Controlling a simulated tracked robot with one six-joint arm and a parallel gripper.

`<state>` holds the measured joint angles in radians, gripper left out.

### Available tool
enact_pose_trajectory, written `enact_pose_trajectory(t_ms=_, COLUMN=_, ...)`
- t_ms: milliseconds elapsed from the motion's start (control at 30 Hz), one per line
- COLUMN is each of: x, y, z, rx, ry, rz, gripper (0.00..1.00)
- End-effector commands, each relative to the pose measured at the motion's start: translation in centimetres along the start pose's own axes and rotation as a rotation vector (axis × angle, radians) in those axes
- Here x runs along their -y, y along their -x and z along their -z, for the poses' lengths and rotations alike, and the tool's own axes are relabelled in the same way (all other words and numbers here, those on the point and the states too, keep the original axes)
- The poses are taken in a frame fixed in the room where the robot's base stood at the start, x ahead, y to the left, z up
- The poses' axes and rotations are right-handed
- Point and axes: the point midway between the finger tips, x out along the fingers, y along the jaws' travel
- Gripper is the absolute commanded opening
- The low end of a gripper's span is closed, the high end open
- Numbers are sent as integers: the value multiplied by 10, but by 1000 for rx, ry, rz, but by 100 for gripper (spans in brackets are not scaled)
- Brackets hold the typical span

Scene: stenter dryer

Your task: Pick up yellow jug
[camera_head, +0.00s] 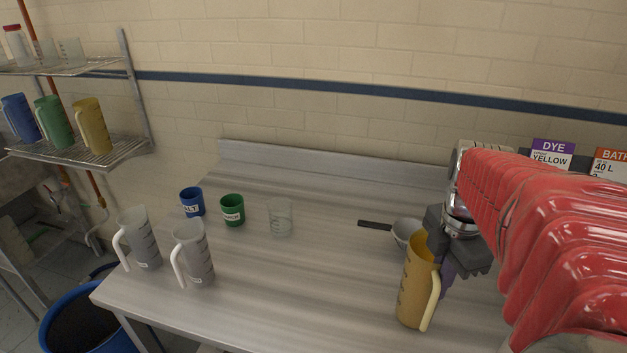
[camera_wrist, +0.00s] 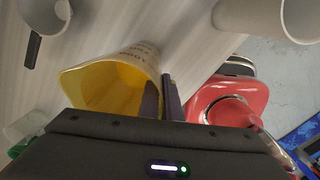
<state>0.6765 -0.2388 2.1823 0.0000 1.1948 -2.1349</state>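The yellow jug (camera_head: 413,289) stands nearly upright at the right front of the metal table, its pale handle towards the right. In the wrist view the open mouth of the jug (camera_wrist: 105,88) faces the camera, just left of the fingers. My gripper (camera_head: 452,268) is at the jug's upper right side. In the wrist view my gripper (camera_wrist: 161,98) has its two fingers close together, one inside the mouth and one outside, with the jug's wall between them. I cannot tell whether the base touches the table.
A pan (camera_head: 403,232) with a dark handle lies behind the jug. Two clear jugs (camera_head: 193,255), a blue cup (camera_head: 192,203), a green cup (camera_head: 232,210) and a clear beaker (camera_head: 280,218) stand at left. The table's middle is clear. Another yellow jug (camera_head: 92,127) is on the shelf.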

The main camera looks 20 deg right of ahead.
Motion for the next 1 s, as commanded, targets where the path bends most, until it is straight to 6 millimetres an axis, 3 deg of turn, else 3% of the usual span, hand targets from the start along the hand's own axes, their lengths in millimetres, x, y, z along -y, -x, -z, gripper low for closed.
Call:
enact_pose_trajectory(t_ms=467, x=3, y=1, z=2, rx=-7, ry=1, rz=12, gripper=0)
enact_pose_trajectory(t_ms=667, x=1, y=24, z=0, rx=-2, ry=1, rz=4, gripper=0)
enact_pose_trajectory(t_ms=1000, x=0, y=81, z=0, rx=0, ry=0, rz=1, gripper=0)
